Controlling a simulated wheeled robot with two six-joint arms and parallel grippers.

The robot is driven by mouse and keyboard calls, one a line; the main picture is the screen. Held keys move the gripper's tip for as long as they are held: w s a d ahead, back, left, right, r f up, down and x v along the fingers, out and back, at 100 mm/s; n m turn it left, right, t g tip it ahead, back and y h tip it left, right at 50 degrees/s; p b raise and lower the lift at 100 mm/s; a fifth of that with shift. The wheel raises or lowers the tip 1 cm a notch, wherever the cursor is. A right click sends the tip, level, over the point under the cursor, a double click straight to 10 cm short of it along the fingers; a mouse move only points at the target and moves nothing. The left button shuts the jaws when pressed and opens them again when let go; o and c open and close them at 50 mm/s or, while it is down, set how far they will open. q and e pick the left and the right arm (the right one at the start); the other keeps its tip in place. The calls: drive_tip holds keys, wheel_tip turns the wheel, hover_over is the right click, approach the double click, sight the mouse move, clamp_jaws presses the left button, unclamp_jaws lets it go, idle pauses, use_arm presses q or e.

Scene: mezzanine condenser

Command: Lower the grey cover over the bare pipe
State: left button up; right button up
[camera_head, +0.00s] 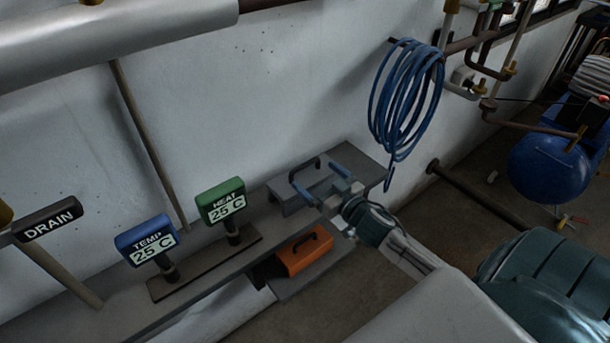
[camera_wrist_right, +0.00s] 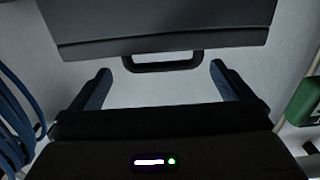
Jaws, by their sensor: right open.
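The grey cover (camera_head: 281,193) sits on the shelf along the wall, with a dark loop handle on top. In the right wrist view the cover (camera_wrist_right: 160,22) fills the top, and its handle (camera_wrist_right: 160,63) lies between my fingers. My right gripper (camera_head: 313,175) is open at the cover; its blue fingers stand apart on either side of the handle, not closed on it. A brown bare pipe (camera_head: 264,4) runs right from the end of the silver-covered pipe at top left; whether it is the task's pipe I cannot tell. My left gripper is not in view.
An orange block with a handle (camera_head: 304,252) sits lower, below the shelf (camera_head: 110,318). Green (camera_head: 221,202) and blue (camera_head: 147,240) displays stand left of the cover. A coiled blue hose (camera_head: 404,95) hangs on the wall just right of it. A blue tank (camera_head: 550,168) stands far right.

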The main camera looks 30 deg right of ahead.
sight(305, 167)
drive_tip(key=shift+w+a+r, duration=0.1)
drive_tip(key=shift+w, duration=0.15)
drive_tip(key=shift+w+r+p, duration=0.25)
drive_tip(key=shift+w+p, duration=0.3)
drive_tip(key=shift+p, duration=0.55)
drive_tip(key=shift+w+a+f, duration=0.1)
drive_tip(key=shift+w+f, duration=0.1)
drive_tip(key=shift+w, duration=0.1)
drive_tip(key=shift+w+a+r, duration=0.1)
drive_tip(key=shift+w, duration=0.4)
drive_tip(key=shift+w+f+b, duration=0.2)
drive_tip(key=shift+w+b, duration=0.25)
drive_tip(key=shift+w, duration=0.25)
drive_tip(key=shift+w+a+r, duration=0.1)
drive_tip(key=shift+w, duration=0.4)
drive_tip(key=c, duration=1.2)
